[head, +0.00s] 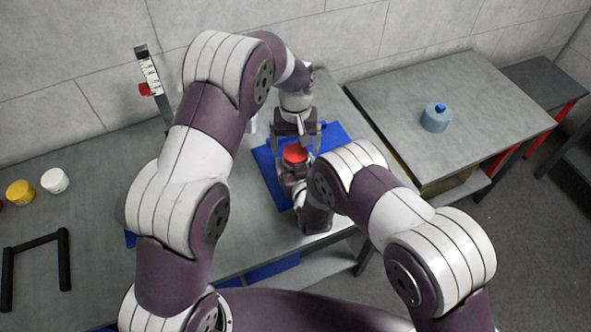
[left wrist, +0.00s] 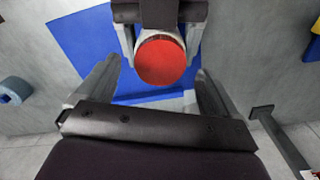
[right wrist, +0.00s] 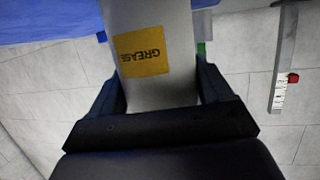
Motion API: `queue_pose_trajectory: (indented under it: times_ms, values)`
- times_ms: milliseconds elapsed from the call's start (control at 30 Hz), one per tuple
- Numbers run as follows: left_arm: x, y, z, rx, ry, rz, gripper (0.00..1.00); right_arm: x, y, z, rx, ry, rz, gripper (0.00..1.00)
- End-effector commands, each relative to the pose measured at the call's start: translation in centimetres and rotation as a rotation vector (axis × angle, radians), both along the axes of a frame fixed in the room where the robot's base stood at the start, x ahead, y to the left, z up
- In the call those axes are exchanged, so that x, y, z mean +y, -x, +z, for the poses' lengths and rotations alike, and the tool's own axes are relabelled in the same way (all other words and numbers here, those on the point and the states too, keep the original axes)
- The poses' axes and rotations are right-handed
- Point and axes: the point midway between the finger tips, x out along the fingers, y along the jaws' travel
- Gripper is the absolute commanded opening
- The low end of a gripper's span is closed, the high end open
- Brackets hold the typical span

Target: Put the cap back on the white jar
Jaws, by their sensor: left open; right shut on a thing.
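The white jar (right wrist: 158,88), with a yellow "GREASE" label, is between the fingers of my right gripper (right wrist: 155,65), which is shut on it. The red cap (head: 295,154) is at the jar's top end, and it also shows as a round red disc in the left wrist view (left wrist: 161,62). I cannot tell whether it is fully seated. My left gripper (head: 296,143) is open just above the cap, with a finger on either side and gaps between. The jar body is mostly hidden in the head view.
A blue mat (head: 335,134) lies under the grippers on the grey bench. A yellow tub (head: 20,193), a white tub (head: 55,181) and a black handle frame (head: 66,262) are at the left. A scale post (head: 150,78) stands behind. A blue round object (head: 436,119) sits on the right table.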

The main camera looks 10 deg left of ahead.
Motion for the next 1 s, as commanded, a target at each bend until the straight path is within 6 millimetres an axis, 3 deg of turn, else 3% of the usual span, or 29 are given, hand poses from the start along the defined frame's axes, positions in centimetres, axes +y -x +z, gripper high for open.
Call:
queue_pose_trajectory:
  times_ms: [100,300,633,667,700,1000]
  values:
    - [0.0,-0.1,2.3,-0.003,0.000,0.000,0.94,0.0,0.0,0.0,0.000,0.000,0.000,0.00]
    - [0.0,0.0,4.8,0.000,0.000,0.000,0.94,0.0,0.0,0.0,0.000,0.000,0.000,0.00]
    - [0.0,0.0,5.3,0.000,0.000,0.000,0.94,0.0,0.0,0.0,0.000,0.000,0.000,0.00]
    - [0.0,0.0,5.3,0.000,0.000,0.000,0.94,0.0,0.0,0.0,0.000,0.000,0.000,0.86]
    - [0.0,0.0,5.3,0.000,0.000,0.000,0.94,0.0,0.0,0.0,0.000,0.000,0.000,0.99]
    - [0.0,0.0,5.2,0.000,0.000,0.000,0.94,-0.1,0.3,0.1,0.000,0.000,0.000,1.00]
